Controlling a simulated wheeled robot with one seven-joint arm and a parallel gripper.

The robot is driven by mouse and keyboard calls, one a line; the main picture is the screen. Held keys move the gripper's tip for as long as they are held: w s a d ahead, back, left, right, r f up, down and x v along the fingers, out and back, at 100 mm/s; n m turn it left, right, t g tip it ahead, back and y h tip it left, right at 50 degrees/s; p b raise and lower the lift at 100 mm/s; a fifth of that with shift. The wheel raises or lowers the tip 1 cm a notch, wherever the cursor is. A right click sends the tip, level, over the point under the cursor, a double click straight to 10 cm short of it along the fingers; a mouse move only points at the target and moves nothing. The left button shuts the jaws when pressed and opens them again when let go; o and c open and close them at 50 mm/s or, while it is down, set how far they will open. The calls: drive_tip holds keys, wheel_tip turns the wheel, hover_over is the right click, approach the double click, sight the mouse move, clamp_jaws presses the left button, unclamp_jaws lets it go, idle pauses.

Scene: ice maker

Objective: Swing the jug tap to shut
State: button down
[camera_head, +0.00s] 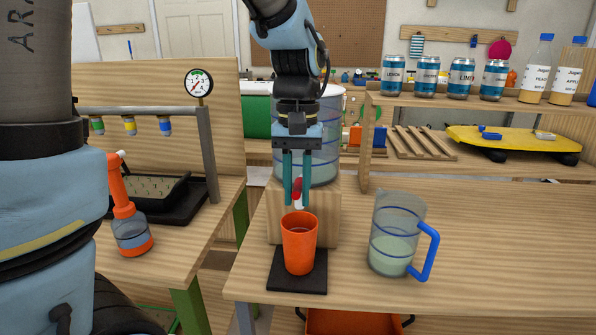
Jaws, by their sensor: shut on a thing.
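The large clear jug (320,150) with blue bands stands on a wooden block (327,215). Its tap (298,190), red on top with a white spout, is at the jug's front, just above an orange cup. My gripper (297,195) points down in front of the jug, its teal fingers on either side of the tap and shut on it. The fingers partly hide the tap, so its exact angle is hard to tell.
A clear pitcher (393,240) with a blue handle and pale liquid stands right of the cup. Cans (425,77) and bottles line the shelf at upper right. An orange spray bottle (130,225) stands on the left bench. The table's right side is clear.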

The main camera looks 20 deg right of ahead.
sight(298, 186)
drive_tip(key=c, duration=0.8)
unclamp_jaws()
drive_tip(key=shift+f, duration=0.1)
drive_tip(key=r+p, duration=0.7)
drive_tip(key=shift+w+d+r, duration=0.1)
drive_tip(key=shift+w+d, duration=0.05)
drive_tip(key=shift+w, duration=0.15)
